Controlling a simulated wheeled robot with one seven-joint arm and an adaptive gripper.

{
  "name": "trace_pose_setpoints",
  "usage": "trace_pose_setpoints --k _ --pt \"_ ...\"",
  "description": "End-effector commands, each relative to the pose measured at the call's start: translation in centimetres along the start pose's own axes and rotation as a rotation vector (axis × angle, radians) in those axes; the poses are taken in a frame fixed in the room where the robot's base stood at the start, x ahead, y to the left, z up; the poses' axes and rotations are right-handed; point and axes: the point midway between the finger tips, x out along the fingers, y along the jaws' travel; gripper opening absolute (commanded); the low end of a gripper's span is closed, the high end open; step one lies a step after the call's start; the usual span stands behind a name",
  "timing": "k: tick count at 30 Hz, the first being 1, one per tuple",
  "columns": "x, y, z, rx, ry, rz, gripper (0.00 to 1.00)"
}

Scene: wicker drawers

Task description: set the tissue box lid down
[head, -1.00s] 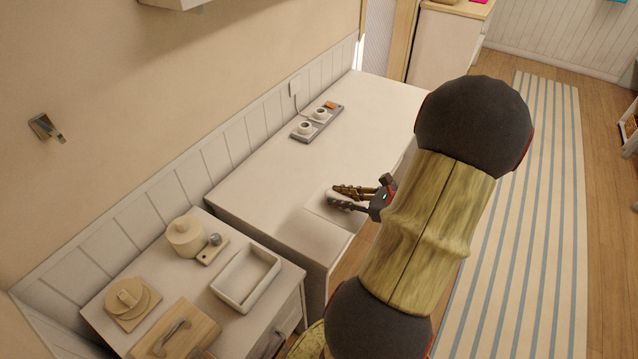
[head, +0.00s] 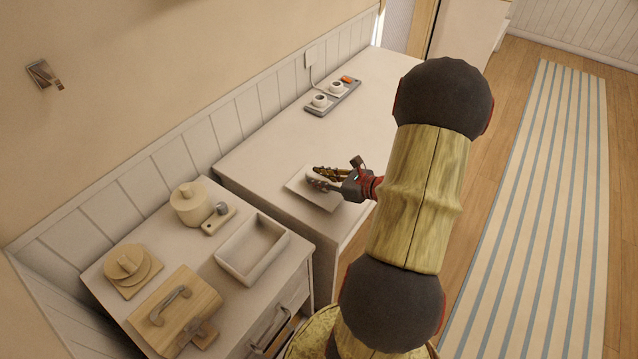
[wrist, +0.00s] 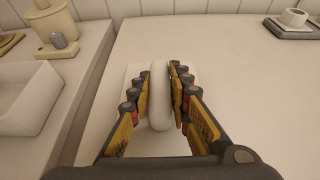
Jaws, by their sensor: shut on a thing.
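The tissue box lid (head: 297,187) is a pale, flat square with a rounded white ridge as its handle. My gripper (head: 318,178) is shut on that handle. In the wrist view the handle (wrist: 160,98) stands upright between the two fingers of my gripper (wrist: 160,80), with the lid's flat part below it. The lid is level over the left part of the right-hand white counter (head: 258,165). I cannot tell whether its underside touches the counter. The fingers hide part of the lid.
An open white box (head: 238,262) stands on the lower left cabinet, with a lidded pot (head: 190,205), round boards (head: 130,268) and a wooden handled box (head: 178,312). A grey tray with two cups (head: 332,97) lies at the counter's back. The counter around the lid is clear.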

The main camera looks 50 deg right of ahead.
Motion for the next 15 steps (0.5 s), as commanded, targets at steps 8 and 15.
trace_pose_setpoints --k 8,15 --pt "0.33 -0.09 -0.81 -0.003 -0.001 -0.001 0.0" --pt "0.44 -0.07 -1.09 -0.002 -0.001 -0.001 0.22"
